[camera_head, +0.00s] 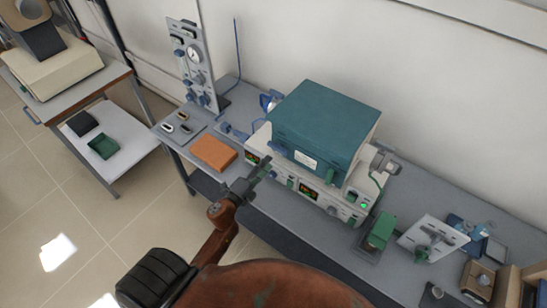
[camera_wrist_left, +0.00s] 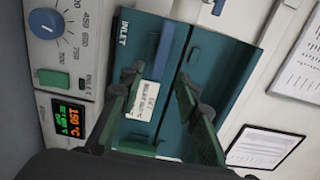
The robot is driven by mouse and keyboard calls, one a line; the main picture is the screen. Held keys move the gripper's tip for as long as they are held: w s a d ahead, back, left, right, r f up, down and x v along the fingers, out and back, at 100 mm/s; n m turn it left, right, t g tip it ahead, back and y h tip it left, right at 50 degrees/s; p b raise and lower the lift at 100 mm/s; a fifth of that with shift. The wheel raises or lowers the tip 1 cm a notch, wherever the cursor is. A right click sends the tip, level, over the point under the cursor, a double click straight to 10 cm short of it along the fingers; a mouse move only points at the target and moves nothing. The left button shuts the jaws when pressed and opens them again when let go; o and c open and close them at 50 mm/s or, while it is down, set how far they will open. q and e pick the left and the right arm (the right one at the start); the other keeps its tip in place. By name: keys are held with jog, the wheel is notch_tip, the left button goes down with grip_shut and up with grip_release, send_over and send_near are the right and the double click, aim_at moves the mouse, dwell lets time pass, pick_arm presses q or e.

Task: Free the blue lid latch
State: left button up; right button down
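The furnace (camera_head: 328,112) has a teal upper body and a pale control base. A small blue piece, which looks like the lid latch (camera_head: 280,150), sits at its front left edge. In the left wrist view a blue bar-shaped latch (camera_wrist_left: 164,45) lies flat on the teal face, beyond the fingertips. My left gripper (camera_head: 264,166) is in front of the furnace, close to the latch. Its green fingers (camera_wrist_left: 160,84) are spread, with a white label showing between them and nothing held. The latch looks apart from the fingers. My right gripper is not in view.
The base carries a lit display (camera_head: 308,190) and a blue knob (camera_wrist_left: 45,22). An orange block (camera_head: 213,152) lies left of the furnace, near a gauge panel (camera_head: 193,60). A green block (camera_head: 381,231) and a white plate stand to the right. Grey bench shows between them.

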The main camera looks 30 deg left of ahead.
pick_arm(q)
jog(key=s, duration=0.4)
jog(key=shift+s+a, duration=0.15)
jog(key=shift+s, duration=0.25)
dwell(0.4)
